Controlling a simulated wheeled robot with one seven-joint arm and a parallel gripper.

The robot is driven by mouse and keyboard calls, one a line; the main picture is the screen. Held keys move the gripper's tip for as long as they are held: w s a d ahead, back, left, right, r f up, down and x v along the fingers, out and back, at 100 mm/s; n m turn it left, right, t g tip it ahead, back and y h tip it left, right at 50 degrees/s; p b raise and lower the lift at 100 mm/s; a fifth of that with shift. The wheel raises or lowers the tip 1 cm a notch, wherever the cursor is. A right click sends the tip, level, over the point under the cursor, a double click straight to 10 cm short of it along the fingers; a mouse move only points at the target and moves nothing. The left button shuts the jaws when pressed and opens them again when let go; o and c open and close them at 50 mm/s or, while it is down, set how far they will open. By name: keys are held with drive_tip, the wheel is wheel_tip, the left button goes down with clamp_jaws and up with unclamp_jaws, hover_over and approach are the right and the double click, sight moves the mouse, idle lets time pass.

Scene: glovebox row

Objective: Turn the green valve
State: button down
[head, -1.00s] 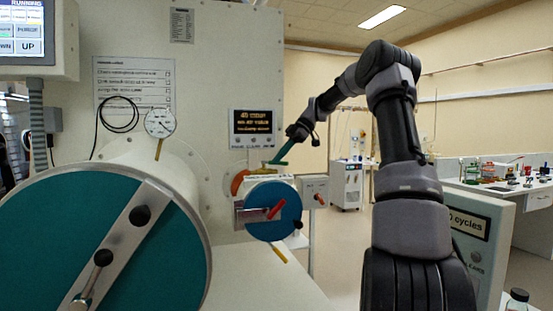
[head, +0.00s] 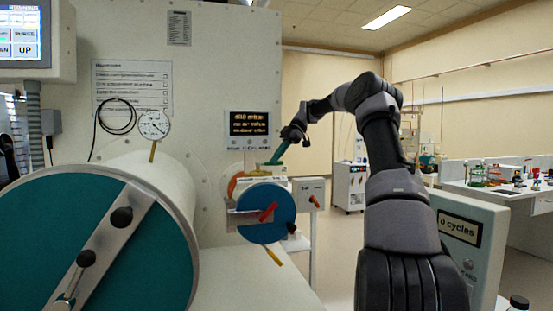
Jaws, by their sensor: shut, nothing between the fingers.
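The green valve's teal-green lever (head: 276,153) shows above the small antechamber, slanting up to the right. A yellowish fitting lies at its lower end. My gripper (head: 288,139) is at the upper end of the lever, small and far off in the head view. It is shut with nothing held between its fingers. I cannot tell whether the fingers touch the lever, as the fingertips are too small to make out.
The small antechamber (head: 266,213) has a blue door with a red handle. A large teal door (head: 90,240) fills the lower left. A display (head: 249,123) is on the wall behind the valve. A cycle-counter box (head: 465,240) stands right of my arm.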

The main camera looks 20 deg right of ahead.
drive_tip(key=shift+w+d+r+n, duration=0.1)
drive_tip(key=shift+w+r+n, duration=0.05)
drive_tip(key=shift+w+n, duration=0.15)
idle(0.4)
drive_tip(key=shift+r, duration=0.1)
drive_tip(key=shift+w+d+r, duration=0.15)
drive_tip(key=shift+d+r, duration=0.1)
drive_tip(key=v, duration=0.6)
drive_tip(key=shift+d, duration=0.2)
